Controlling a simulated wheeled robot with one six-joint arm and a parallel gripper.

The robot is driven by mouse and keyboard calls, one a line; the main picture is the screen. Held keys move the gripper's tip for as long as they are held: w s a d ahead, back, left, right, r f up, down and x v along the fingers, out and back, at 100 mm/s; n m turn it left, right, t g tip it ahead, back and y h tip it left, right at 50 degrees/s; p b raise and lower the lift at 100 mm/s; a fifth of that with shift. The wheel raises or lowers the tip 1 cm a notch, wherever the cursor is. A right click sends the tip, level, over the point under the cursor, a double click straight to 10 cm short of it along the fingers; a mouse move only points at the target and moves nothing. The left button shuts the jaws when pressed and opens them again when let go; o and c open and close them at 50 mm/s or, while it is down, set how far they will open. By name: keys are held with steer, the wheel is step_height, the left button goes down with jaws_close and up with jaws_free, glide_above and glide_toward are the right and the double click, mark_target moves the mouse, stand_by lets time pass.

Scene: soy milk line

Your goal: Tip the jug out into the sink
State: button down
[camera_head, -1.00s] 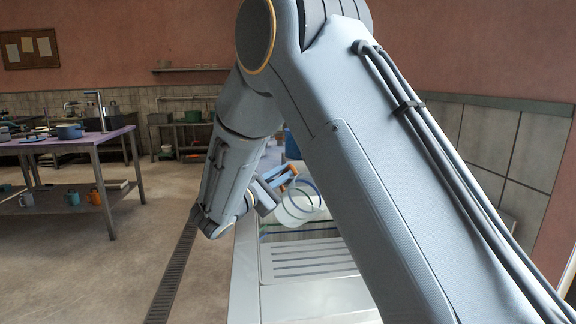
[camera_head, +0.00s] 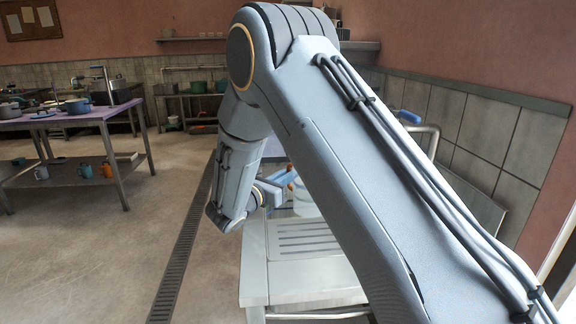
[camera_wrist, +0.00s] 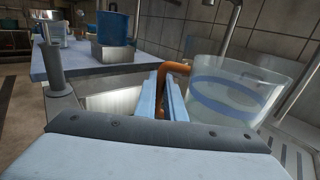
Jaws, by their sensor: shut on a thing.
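My gripper (camera_wrist: 172,100) is shut on the orange handle (camera_wrist: 178,72) of a clear jug with a blue band (camera_wrist: 232,92). In the wrist view the jug hangs to the right of the fingers, mouth up and leaning a little. I see no liquid clearly in it. In the head view my gripper (camera_head: 276,188) and the jug (camera_head: 305,204) are partly behind my arm, beyond the ribbed drainboard (camera_head: 305,240). A pale metal hollow left of the fingers in the wrist view may be the sink (camera_wrist: 115,103); my arm hides most of that area in the head view.
A bluish table (camera_wrist: 75,68) carries a blue container (camera_wrist: 113,27) on a grey block (camera_wrist: 115,52). A curved metal pipe with a blue end (camera_head: 408,116) rises behind my arm. A purple-topped table (camera_head: 75,116) with pots stands left. The floor between is clear.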

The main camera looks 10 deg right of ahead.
steer(key=s+r+p, duration=0.4)
steer(key=s, duration=0.1)
steer(key=shift+d, duration=0.25)
stand_by(0.5)
